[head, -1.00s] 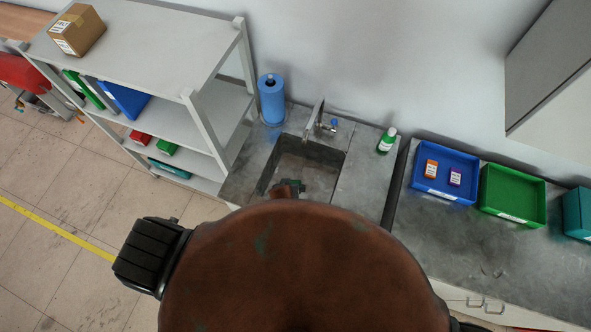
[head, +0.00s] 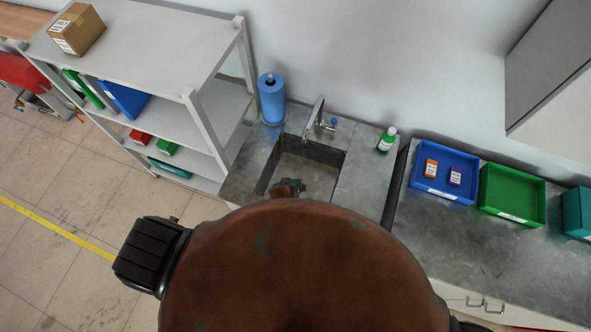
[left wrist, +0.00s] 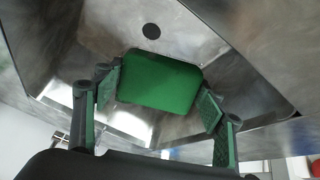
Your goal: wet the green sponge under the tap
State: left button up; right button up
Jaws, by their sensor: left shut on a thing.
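The green sponge (left wrist: 160,82) is between the green-padded fingers of my left gripper (left wrist: 160,92) in the left wrist view. The gripper is shut on it and holds it over the metal sink basin (left wrist: 85,55), with the dark round drain (left wrist: 151,31) beyond it. In the head view, the tap (head: 318,112) with a blue knob stands at the back of the sink (head: 322,152). My arm covers the sink's front, and the sponge cannot be made out there. Whether water runs is too small to tell. My right gripper is out of view.
A blue paper roll (head: 272,98) stands left of the tap, and a green bottle (head: 386,140) stands right of it. A blue tray (head: 432,190) with two small boxes and a green tray (head: 513,217) sit further right. A grey shelf (head: 165,45) stands at the left.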

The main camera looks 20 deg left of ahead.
pick_arm(q)
jog(key=shift+s+r+p, duration=0.35)
jog(key=shift+r+p, duration=0.05)
jog(key=shift+p, duration=0.05)
jog(key=shift+s+d+r+p, duration=0.15)
jog(key=shift+s+r+p, duration=0.3)
jog(key=shift+s, duration=0.2)
jog(key=s+r, duration=0.2)
jog(key=s, duration=0.1)
jog(key=shift+r, duration=0.15)
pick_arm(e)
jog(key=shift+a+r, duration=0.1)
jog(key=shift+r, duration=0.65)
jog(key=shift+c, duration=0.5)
